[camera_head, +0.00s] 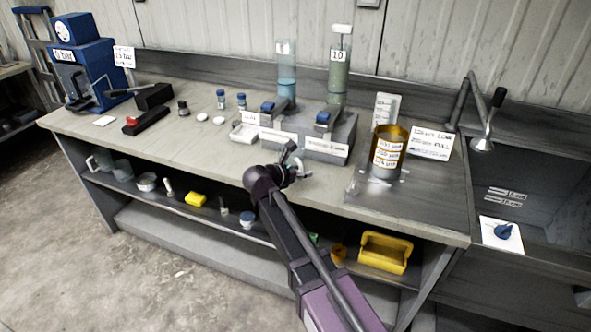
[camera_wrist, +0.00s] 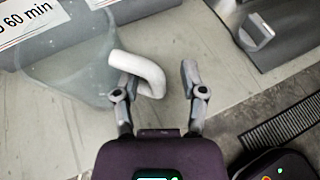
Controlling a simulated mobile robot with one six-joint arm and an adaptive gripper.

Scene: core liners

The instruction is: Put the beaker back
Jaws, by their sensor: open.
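A clear beaker (camera_wrist: 68,75) with a thick white handle (camera_wrist: 152,70) stands on the bench at the left of the wrist view. My gripper (camera_wrist: 156,78) is open; its fingers lie on either side of the handle's outer part, the left finger close against the handle or overlapping it, the right finger apart from it. I cannot tell whether they touch. In the head view my gripper (camera_head: 290,162) is over the bench's front edge, before the grey stirrer units, and I cannot make out the beaker there.
A blue press (camera_head: 85,75) stands far left. The shelf below holds clear jugs (camera_head: 122,171) and a yellow bin (camera_head: 385,252).

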